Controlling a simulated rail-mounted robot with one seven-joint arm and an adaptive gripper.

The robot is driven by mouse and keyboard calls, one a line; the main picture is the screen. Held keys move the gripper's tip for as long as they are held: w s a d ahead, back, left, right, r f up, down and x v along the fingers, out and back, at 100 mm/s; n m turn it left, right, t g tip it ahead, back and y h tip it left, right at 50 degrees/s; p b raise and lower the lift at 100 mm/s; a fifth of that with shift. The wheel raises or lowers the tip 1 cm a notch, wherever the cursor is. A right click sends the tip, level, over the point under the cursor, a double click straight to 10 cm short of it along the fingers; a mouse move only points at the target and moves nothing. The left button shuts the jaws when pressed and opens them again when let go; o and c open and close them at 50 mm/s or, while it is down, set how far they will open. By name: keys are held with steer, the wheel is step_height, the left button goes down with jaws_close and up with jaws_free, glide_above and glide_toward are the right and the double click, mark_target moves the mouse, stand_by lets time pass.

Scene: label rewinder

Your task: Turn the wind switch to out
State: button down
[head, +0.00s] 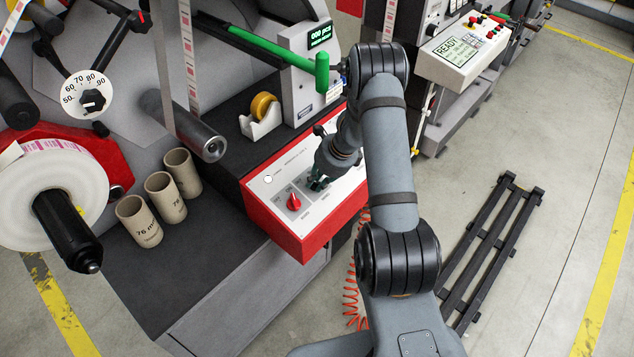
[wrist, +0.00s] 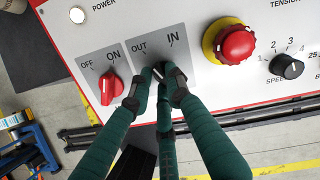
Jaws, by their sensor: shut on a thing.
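The wind switch (wrist: 158,72) is a small dark knob below the OUT and IN labels on the white control panel. My gripper (wrist: 158,84) is shut on it, with one green finger on each side, in the wrist view. The fingertips cover much of the knob, so I cannot tell for sure which label it points at. In the head view my gripper (head: 318,183) is at the face of the red-framed control box (head: 273,228), right of the red knob, and the wind switch is hidden there.
A red OFF/ON knob (wrist: 110,88) sits close left of my fingers. A red emergency button (wrist: 235,45) on a yellow ring and a black speed knob (wrist: 287,66) are to the right. Cardboard cores (head: 160,196) and a tape dispenser (head: 262,114) stand near the box.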

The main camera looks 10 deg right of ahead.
steer(key=shift+n, duration=0.5)
steer(key=c, duration=1.6)
jaws_free()
steer(key=shift+c, duration=0.2)
steer(key=shift+r, duration=0.15)
steer(key=v, duration=1.1)
steer(key=shift+s+d+r, duration=0.15)
steer(key=shift+d+r, duration=0.05)
steer(key=shift+r, duration=0.15)
steer(key=shift+f, duration=0.1)
steer(key=x, duration=1.2)
steer(key=shift+s+a, duration=0.1)
steer(key=shift+m, duration=0.4)
steer(key=shift+m+p, duration=0.3)
steer(key=shift+m, duration=0.4)
